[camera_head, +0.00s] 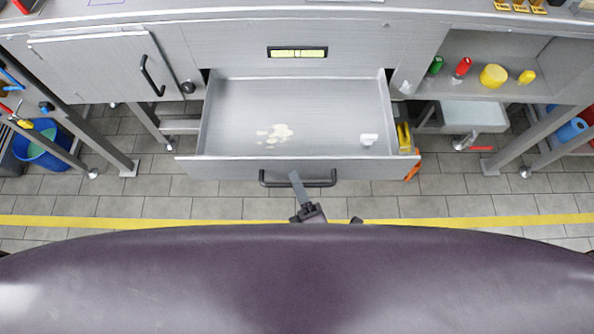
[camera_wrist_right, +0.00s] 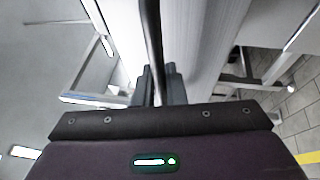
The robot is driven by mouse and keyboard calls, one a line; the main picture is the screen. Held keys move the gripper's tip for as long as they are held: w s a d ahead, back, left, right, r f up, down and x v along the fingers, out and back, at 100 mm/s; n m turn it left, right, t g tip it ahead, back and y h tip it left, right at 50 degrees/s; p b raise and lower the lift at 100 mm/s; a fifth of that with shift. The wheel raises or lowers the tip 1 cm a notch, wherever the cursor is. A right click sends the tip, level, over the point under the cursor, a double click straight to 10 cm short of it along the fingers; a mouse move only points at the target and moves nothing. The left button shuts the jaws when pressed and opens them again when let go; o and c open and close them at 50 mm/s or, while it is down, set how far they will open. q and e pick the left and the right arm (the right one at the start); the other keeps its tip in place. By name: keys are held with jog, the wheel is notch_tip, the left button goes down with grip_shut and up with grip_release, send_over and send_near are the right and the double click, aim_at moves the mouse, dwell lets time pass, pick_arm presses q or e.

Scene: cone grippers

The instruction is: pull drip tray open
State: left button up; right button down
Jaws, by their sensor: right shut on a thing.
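The drip tray (camera_head: 330,95) is a wide grey metal drawer. In the right wrist view the dark fingers (camera_wrist_right: 158,85) close around the black handle bar (camera_wrist_right: 152,40). My left gripper does not show in the head view.
A closed cabinet door (camera_head: 95,68) is at left. An open shelf at right holds a yellow cup (camera_head: 493,76) and small coloured items. A blue bucket (camera_head: 45,140) stands at far left. Tiled floor with a yellow line (camera_head: 440,221) lies in front of the drawer.

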jog(key=c, duration=1.8)
grip_release()
